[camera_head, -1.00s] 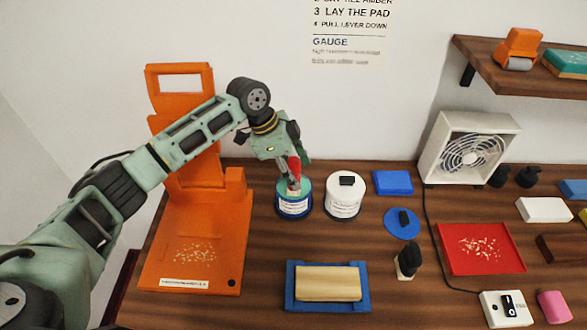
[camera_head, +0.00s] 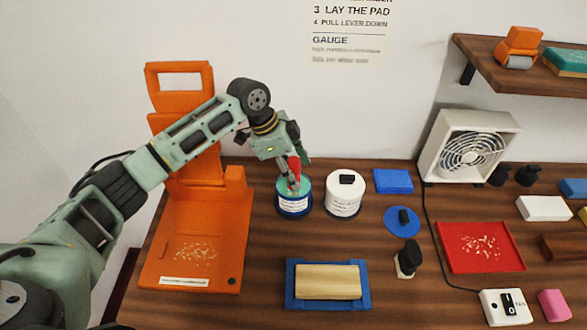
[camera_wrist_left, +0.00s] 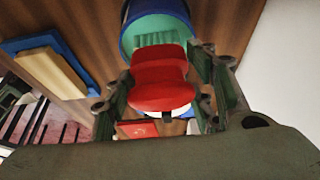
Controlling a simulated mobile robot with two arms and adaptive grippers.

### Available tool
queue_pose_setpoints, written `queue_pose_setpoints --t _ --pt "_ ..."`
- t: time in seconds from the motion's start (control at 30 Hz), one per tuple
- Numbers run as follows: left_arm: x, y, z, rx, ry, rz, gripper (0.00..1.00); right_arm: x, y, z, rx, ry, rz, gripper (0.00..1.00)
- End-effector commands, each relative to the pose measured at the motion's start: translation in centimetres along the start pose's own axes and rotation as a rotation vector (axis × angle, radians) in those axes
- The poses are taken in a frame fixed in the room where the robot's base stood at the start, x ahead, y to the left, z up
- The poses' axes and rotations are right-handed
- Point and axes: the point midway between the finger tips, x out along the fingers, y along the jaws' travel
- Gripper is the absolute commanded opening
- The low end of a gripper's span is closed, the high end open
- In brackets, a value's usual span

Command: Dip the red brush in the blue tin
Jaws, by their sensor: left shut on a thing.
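The blue tin (camera_head: 294,208) stands open on the counter, with teal inside. My left gripper (camera_head: 294,186) is shut on the red brush (camera_head: 294,166) right above the tin's mouth. In the left wrist view the red brush (camera_wrist_left: 160,78) sits between the fingers (camera_wrist_left: 165,95), with the blue tin (camera_wrist_left: 127,30) just beyond it. The brush overlaps the teal opening; its lower end is hard to make out, and I cannot tell how deep it reaches. The right gripper does not show.
A white tin (camera_head: 344,200) stands close right of the blue tin. An orange press (camera_head: 190,240) is at left, a blue tray with a pale block (camera_head: 328,281) in front. A blue lid (camera_head: 392,226), a dark-topped brush (camera_head: 408,256), a red tray (camera_head: 500,262) and a fan (camera_head: 468,150) are right.

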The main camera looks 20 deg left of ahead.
Motion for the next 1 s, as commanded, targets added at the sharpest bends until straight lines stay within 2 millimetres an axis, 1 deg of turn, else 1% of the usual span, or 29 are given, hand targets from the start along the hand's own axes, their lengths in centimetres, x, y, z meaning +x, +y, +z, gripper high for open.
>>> queue_pose_setpoints --t 0.37,1.0 --pt "0.15 0.08 0.10 -0.001 -0.002 0.003 0.30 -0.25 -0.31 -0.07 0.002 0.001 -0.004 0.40" --pt "0.32 0.15 0.22 -0.001 -0.004 0.005 0.30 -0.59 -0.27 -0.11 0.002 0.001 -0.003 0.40"
